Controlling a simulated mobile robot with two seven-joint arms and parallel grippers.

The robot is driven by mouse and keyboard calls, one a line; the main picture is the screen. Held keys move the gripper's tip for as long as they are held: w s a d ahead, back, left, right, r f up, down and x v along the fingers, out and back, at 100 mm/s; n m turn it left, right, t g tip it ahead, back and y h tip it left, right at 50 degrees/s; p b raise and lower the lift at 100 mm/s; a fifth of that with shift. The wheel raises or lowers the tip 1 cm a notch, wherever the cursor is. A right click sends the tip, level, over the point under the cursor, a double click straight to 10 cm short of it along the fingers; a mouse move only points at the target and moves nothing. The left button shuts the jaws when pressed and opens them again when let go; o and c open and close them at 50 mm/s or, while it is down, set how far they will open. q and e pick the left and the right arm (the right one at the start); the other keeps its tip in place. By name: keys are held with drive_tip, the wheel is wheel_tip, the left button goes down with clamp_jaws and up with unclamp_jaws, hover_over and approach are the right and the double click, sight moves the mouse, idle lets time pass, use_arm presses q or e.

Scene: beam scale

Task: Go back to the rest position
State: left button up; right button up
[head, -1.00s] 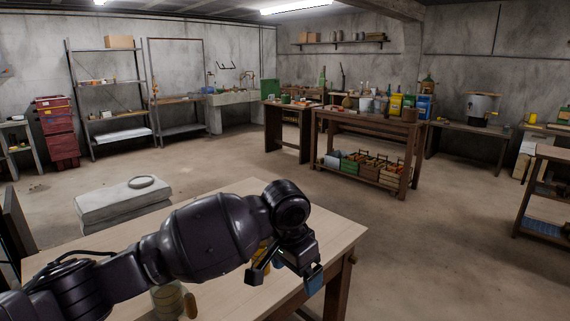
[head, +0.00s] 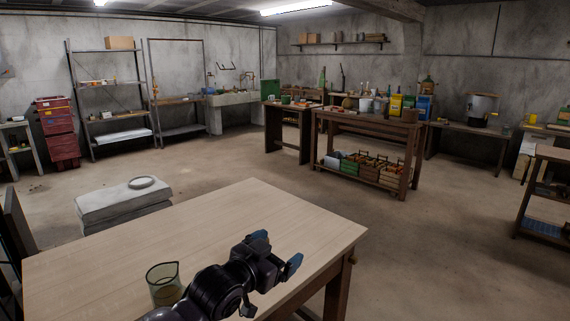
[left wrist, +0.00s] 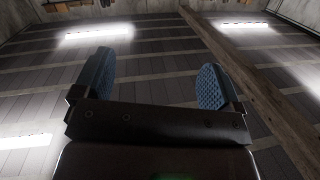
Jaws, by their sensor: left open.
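My left gripper (head: 276,251) is above the front right part of the light wooden table (head: 120,240) in the head view. Its two blue-padded fingers are apart, with nothing seen between them. In the left wrist view the same open fingers (left wrist: 155,85) point up towards the ceiling and its lit lamps. My right gripper is not in view.
A clear beaker (head: 163,284) with something yellowish-brown in it stands on the table, left of my left arm. The rest of the visible tabletop is bare. Beyond are a grey padded block (head: 120,205), a workbench (head: 365,125) and open floor.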

use_arm(q)
drive_tip(key=s+a+f+n+t+y, duration=0.1)
drive_tip(key=s+a+f+n+y, duration=0.2)
drive_tip(key=s+a+f, duration=0.4)
drive_tip(key=s+a+f+n+t+y, duration=0.1)
drive_tip(key=s+a+f+n+y, duration=0.2)
drive_tip(key=a+f, duration=0.65)
drive_tip(key=s+a+f+n+g+y, duration=0.1)
drive_tip(key=s+a+f+g+y, duration=0.1)
drive_tip(key=s+a+f, duration=0.2)
drive_tip(key=s+a+f+n+g+y, duration=0.1)
drive_tip(key=s+a+f, duration=0.4)
drive_tip(key=s+f, duration=0.5)
drive_tip(key=s+g+y, duration=0.1)
drive_tip(key=s, duration=0.6)
drive_tip(key=shift+s+f, duration=0.25)
drive_tip(key=shift+s, duration=0.1)
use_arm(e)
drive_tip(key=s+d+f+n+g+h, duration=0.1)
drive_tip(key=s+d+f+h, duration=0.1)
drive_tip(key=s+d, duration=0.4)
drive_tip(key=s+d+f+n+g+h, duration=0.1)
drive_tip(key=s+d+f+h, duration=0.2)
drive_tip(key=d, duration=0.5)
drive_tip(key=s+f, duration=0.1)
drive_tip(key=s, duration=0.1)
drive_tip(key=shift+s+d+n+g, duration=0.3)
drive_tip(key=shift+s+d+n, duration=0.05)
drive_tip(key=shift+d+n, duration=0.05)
